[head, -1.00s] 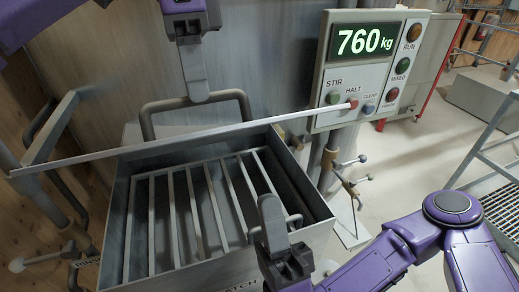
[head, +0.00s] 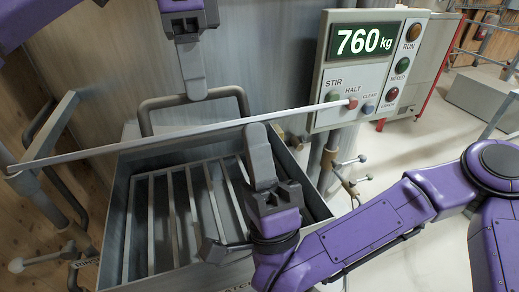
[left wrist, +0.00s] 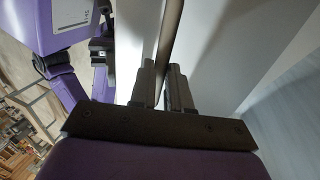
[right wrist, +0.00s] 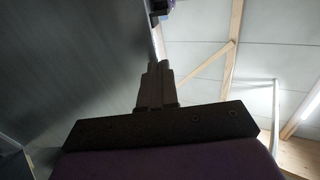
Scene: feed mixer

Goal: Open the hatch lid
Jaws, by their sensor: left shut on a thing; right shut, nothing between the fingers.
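The hatch lid (head: 120,146) shows nearly edge-on in the head view as a long pale strip slanting above an open grey box; its faces are hard to make out. A grey U-shaped handle (head: 148,118) rises just behind the strip. My left gripper (head: 197,92) is shut on this handle's top bar; the bar (left wrist: 172,35) also runs between its fingers in the left wrist view. My right gripper (head: 257,135) is shut and empty, its tip overlapping the strip in the head view. I cannot tell whether it touches the lid. Its closed fingers (right wrist: 158,75) show in the right wrist view.
The box holds a slatted grate (head: 172,215). A control panel (head: 370,65) reading 760 kg, with several buttons, stands right of the lid. Small valve levers (head: 350,163) sit below it. A tubular frame (head: 50,130) stands left. Open floor lies to the right.

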